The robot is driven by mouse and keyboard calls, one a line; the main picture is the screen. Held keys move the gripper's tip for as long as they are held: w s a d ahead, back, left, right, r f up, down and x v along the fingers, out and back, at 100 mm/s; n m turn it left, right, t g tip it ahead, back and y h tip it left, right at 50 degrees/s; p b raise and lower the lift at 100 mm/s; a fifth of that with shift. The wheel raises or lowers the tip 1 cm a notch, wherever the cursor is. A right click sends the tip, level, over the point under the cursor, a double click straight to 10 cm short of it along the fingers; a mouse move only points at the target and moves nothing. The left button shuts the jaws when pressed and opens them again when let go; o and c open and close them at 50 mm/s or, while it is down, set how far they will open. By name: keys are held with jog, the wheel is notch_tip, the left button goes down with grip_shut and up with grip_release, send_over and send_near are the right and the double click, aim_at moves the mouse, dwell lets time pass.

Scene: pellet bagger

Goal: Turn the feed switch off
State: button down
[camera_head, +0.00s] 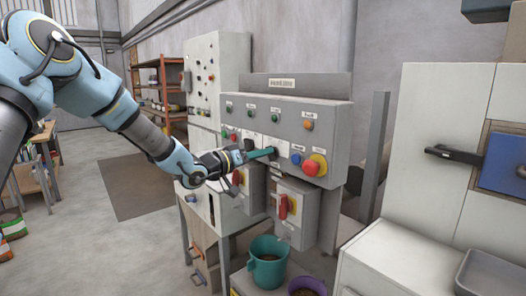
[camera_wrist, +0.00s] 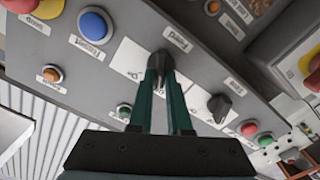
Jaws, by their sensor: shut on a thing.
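The grey control panel (camera_head: 335,125) stands in front of me in the head view. My gripper (camera_head: 270,152) reaches to its front face, and its green fingers are closed on a small dark switch. In the wrist view my gripper (camera_wrist: 161,72) is shut on this black rotary switch (camera_wrist: 160,58), with one finger on each side. My fingers hide part of the held switch.
A blue button (camera_head: 296,159) and a red emergency button (camera_head: 314,165) on yellow are right of my gripper. Boxes with red handles (camera_head: 283,206) hang below. A teal bucket (camera_head: 268,262) and a purple bucket (camera_head: 306,287) stand underneath. Open floor lies to the left.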

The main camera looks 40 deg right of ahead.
dwell(0.4)
jog(key=c, duration=0.9)
grip_release()
jog(key=shift+o, duration=0.2)
jog(key=a+b, duration=0.3)
jog(key=a, duration=0.7)
jog(key=shift+w+a+b, duration=0.3)
jog(key=shift+a, duration=0.1)
